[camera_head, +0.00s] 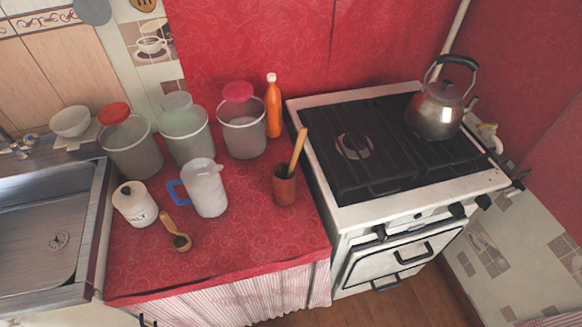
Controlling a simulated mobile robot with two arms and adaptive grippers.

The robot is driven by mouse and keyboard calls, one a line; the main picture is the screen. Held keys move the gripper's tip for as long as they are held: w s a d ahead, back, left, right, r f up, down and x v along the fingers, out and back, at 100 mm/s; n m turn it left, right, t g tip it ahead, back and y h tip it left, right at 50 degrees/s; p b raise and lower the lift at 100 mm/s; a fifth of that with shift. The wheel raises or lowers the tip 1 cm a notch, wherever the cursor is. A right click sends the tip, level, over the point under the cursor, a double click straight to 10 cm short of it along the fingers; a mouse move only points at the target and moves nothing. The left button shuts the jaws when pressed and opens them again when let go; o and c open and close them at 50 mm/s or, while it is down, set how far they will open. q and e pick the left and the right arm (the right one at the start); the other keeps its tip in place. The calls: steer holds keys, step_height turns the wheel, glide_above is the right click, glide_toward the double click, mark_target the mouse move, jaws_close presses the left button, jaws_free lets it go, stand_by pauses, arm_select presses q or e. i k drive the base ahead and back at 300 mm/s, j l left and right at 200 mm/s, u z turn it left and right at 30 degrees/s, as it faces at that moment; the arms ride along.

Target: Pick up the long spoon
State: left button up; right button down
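A wooden spoon (173,228) with a dark round bowl lies on the red oilcloth counter (232,259), near its front. A longer wooden handle (298,152) stands tilted in a reddish-brown cup (285,187) near the stove; its lower end is hidden in the cup, so I cannot tell what kind of utensil it is. Neither of my grippers is clearly in view. A small dark shape (148,320) shows at the bottom edge on the left; I cannot tell what it is.
A white salt jar (134,205) and a jug (207,188) with a blue handle stand by the spoon. Several lidded containers (187,136) and an orange bottle (273,108) stand behind. A stove (345,110) with a kettle (437,108) is right, a sink (50,215) left.

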mark_target(303, 131)
steer(key=k+j+u, duration=0.1)
steer(key=j, duration=0.25)
steer(key=k+j+u, duration=0.15)
steer(key=k+j, duration=0.15)
steer(key=k+j+u, duration=0.1)
steer(key=j, duration=0.4)
steer(key=k, duration=0.1)
